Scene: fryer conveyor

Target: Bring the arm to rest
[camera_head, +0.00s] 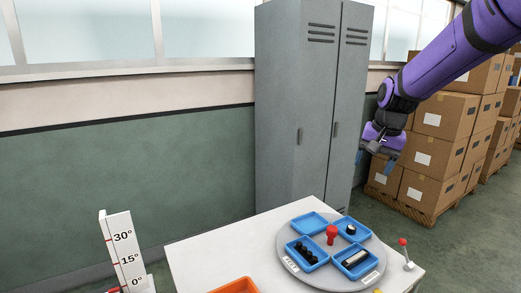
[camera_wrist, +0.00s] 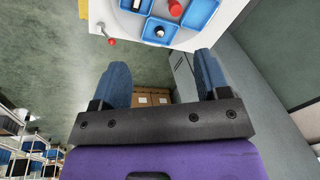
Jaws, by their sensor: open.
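My gripper (camera_head: 377,160) hangs at the end of my purple arm, in the air to the right of the white table (camera_head: 220,250) and above the floor. In the wrist view my gripper (camera_wrist: 162,85) shows its two blue fingers spread wide apart. Nothing is between the fingers. The gripper is clear of the table and touches nothing that I can see.
A grey turntable (camera_head: 332,278) with several blue trays (camera_head: 311,223) and a red knob (camera_head: 331,233) sits on the table. A red-tipped lever (camera_head: 406,254) stands at the table's right edge. A grey locker (camera_head: 290,110) and stacked boxes (camera_head: 435,155) stand behind.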

